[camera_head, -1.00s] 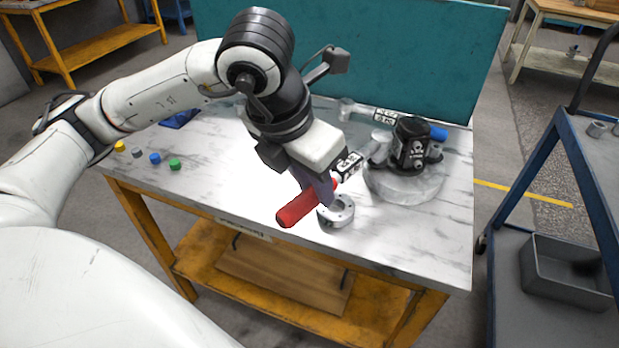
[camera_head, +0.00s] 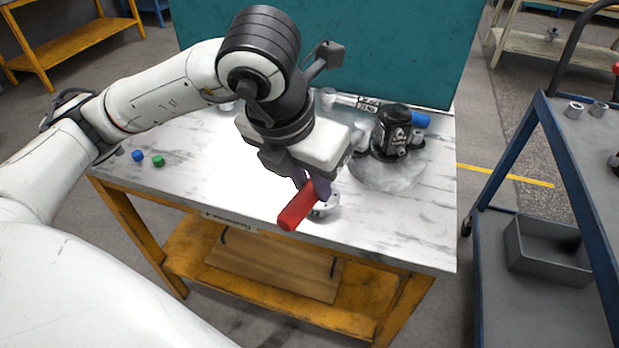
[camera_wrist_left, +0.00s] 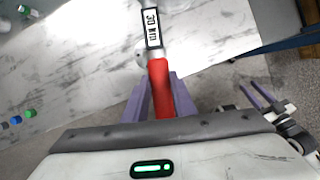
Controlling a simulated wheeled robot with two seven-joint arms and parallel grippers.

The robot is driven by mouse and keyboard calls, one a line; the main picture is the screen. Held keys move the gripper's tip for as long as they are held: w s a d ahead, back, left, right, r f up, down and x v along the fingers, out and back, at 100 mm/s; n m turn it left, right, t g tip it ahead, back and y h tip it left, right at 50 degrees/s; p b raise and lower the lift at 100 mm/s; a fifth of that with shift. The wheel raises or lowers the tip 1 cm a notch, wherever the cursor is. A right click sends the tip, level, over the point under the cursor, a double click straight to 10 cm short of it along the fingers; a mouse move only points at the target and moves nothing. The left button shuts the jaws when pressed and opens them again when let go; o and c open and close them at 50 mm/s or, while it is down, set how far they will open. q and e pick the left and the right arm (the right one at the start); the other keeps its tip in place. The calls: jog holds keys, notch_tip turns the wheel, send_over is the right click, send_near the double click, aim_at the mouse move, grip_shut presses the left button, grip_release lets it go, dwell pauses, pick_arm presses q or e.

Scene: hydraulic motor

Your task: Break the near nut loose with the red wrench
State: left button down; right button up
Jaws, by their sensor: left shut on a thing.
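My left gripper (camera_head: 312,188) is shut on the red wrench (camera_head: 298,207). The red handle end sticks out over the table's front part. In the left wrist view the red handle (camera_wrist_left: 160,85) lies between the purple fingers (camera_wrist_left: 160,98), and its shaft with a "30 mm" label runs out of the top edge. The wrench's jaw is hidden in both views. The black motor (camera_head: 393,130) stands on a round grey base (camera_head: 390,175), right of the gripper. I cannot make out the near nut. My right gripper (camera_wrist_left: 262,97) shows in the left wrist view, empty, its fingers apart.
A blue-handled wrench (camera_head: 421,120) lies behind the motor. A grey ring-shaped part (camera_head: 327,207) is beside the red handle. Blue (camera_head: 138,156) and green (camera_head: 158,161) caps lie at the left. A teal panel (camera_head: 330,50) closes the back; a blue cart (camera_head: 570,140) stands right.

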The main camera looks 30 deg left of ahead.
pick_arm(q)
jog(key=shift+s+d+f, duration=0.1)
jog(key=shift+s+f, duration=0.05)
jog(key=shift+f, duration=0.1)
jog(key=shift+d, duration=0.3)
jog(key=shift+a+b, duration=0.3)
jog(key=shift+a, duration=0.05)
jog(key=shift+r, duration=0.15)
